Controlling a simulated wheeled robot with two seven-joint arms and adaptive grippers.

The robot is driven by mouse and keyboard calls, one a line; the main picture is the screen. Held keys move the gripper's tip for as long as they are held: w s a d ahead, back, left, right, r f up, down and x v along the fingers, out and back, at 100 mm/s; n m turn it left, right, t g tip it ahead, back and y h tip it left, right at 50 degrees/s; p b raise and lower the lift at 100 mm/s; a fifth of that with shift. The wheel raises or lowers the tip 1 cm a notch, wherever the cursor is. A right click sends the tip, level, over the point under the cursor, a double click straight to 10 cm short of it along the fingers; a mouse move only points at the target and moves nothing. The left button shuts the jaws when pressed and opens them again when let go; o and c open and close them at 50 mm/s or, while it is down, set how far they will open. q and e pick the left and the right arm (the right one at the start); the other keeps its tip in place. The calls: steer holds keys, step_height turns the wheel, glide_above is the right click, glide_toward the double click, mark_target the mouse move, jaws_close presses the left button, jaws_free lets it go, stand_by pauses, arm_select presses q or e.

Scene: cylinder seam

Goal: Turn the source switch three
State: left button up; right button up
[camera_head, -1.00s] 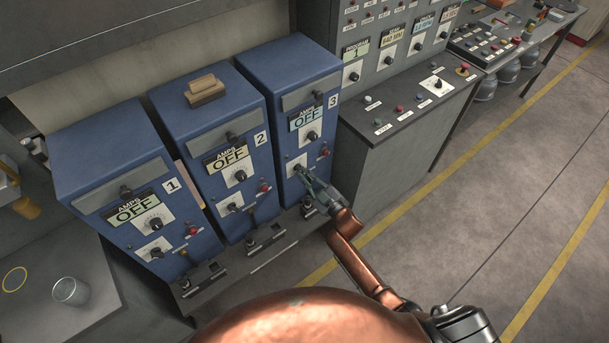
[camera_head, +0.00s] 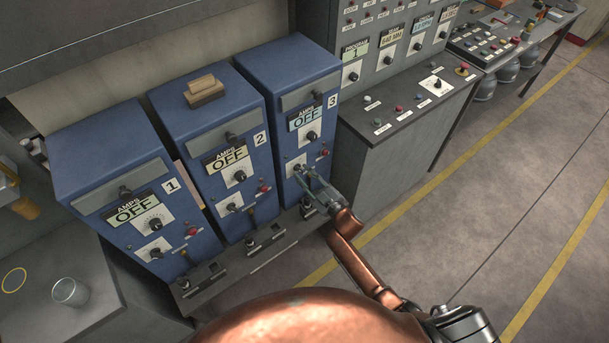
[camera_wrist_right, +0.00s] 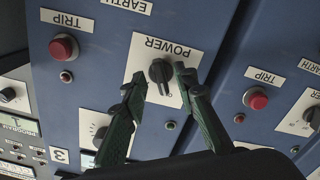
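Source 3 (camera_head: 290,85) is the rightmost of the three blue cabinets, with a display (camera_head: 305,117) reading OFF. Its black POWER switch (camera_wrist_right: 160,72) sits on a white plate low on the front, and appears upside down in the wrist view. My right gripper (camera_wrist_right: 158,77) is open in front of the switch, one green fingertip on either side of the knob. Gaps show between the fingertips and the knob in the wrist view. In the head view the right gripper (camera_head: 306,176) partly covers the switch. My left gripper is not in view.
Sources 1 (camera_head: 110,160) and 2 (camera_head: 205,120) stand to the left, both reading OFF. A red TRIP button (camera_wrist_right: 64,47) is beside the POWER switch. A ledge with dark fittings (camera_head: 262,238) runs below. A grey console (camera_head: 400,130) stands to the right. The floor in front is open.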

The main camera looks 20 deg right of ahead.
steer(key=shift+s, duration=0.1)
steer(key=v, duration=1.1)
steer(key=shift+s+d, duration=0.15)
steer(key=shift+s, duration=0.25)
